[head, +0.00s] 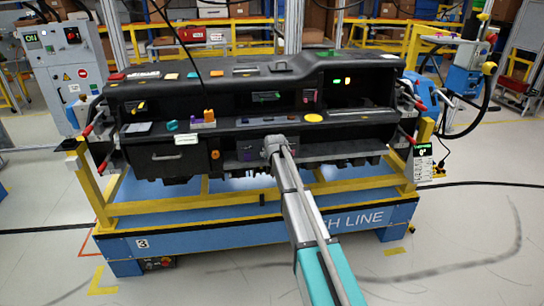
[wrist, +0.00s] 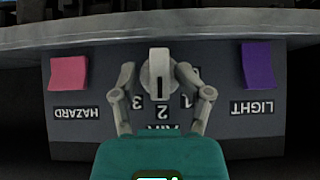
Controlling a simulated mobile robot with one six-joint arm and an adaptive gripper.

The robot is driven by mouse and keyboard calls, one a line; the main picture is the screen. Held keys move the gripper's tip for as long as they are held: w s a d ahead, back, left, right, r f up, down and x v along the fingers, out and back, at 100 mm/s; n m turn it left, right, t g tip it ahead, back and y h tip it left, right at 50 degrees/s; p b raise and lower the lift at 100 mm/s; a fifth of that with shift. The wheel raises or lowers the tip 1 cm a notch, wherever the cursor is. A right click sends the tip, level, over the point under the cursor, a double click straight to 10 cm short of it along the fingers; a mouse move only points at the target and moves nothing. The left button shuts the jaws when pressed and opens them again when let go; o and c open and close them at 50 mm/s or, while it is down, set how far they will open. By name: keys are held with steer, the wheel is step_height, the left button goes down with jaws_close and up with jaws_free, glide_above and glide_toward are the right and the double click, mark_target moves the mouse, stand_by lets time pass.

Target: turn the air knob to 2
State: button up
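The air knob (wrist: 159,72) is a pale round dial with a raised bar, on a dark panel that appears upside down in the wrist view. The bar stands vertical in the picture, in line with the label 2 (wrist: 162,114) below it. The label 1 (wrist: 188,100) is to the lower right. My gripper (wrist: 157,70) has one finger on each side of the knob. The fingers are apart; a small gap shows on the left, and I cannot tell if the right fingertip touches. In the head view my gripper (head: 272,146) is at the dashboard's lower front and hides the knob.
A pink tab (wrist: 69,73) marked HAZARD is left of the knob and a purple tab (wrist: 258,65) marked LIGHT is right. A grey ledge (wrist: 90,32) overhangs the panel. The dashboard (head: 230,95) rests on a blue and yellow stand (head: 250,225).

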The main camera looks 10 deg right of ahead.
steer(key=shift+r, duration=0.2)
steer(key=p+v, duration=1.1)
steer(key=v, duration=0.4)
steer(key=shift+s, duration=0.3)
stand_by(1.5)
steer(key=shift+d+r, duration=0.1)
stand_by(0.3)
steer(key=s+f+g, duration=0.2)
steer(key=s+g, duration=0.2)
steer(key=s, duration=1.3)
steer(key=s+f+g, duration=0.3)
steer(key=s+g, duration=0.2)
steer(key=s, duration=1.2)
steer(key=shift+s+d+f, duration=0.15)
steer(key=shift+s+d, duration=0.15)
steer(key=shift+d, duration=0.05)
